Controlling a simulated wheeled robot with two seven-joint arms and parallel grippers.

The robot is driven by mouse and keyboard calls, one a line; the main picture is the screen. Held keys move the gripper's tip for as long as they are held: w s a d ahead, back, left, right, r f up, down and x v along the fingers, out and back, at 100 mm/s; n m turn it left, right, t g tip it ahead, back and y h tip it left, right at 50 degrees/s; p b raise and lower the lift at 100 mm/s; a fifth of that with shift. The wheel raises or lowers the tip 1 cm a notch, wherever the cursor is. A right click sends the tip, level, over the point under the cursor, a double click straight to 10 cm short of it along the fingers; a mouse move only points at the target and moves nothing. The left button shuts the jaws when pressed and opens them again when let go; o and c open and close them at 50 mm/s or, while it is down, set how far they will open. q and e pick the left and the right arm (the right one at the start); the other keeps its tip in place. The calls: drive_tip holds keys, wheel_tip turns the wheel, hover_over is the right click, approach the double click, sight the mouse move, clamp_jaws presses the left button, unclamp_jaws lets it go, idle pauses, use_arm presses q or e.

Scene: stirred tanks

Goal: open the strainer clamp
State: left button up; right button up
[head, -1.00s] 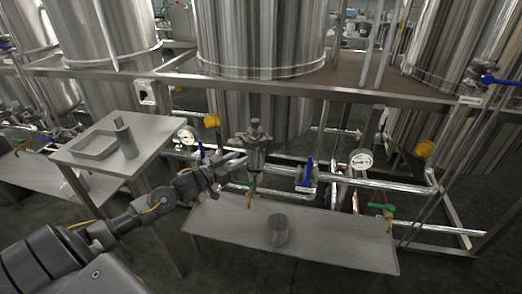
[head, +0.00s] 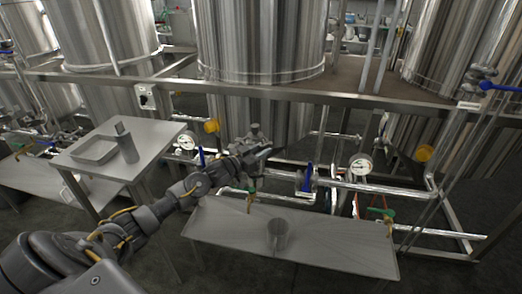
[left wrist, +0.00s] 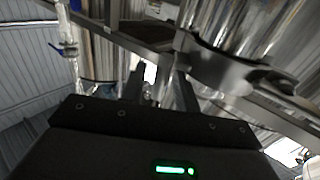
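The strainer (head: 255,132) is a small steel fitting below the middle tank, behind the front table. Its lower part is hidden by my left gripper (head: 262,157), which is right in front of it. I cannot make out the clamp's parts or whether it is open or shut. In the left wrist view the two fingers of my left gripper (left wrist: 158,92) stand apart, with a narrow gap between them. A small bright metal part (left wrist: 149,88) shows in that gap; I cannot tell whether the fingers touch it. My right gripper is in neither view.
A bare steel table (head: 340,252) with a metal cup (head: 278,236) stands in front of the pipes. Blue-handled (head: 308,178) and green-handled (head: 381,214) valves and a gauge (head: 361,165) are to the right.

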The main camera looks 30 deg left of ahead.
use_arm(q)
drive_tip(key=shift+w, duration=0.1)
clamp_jaws()
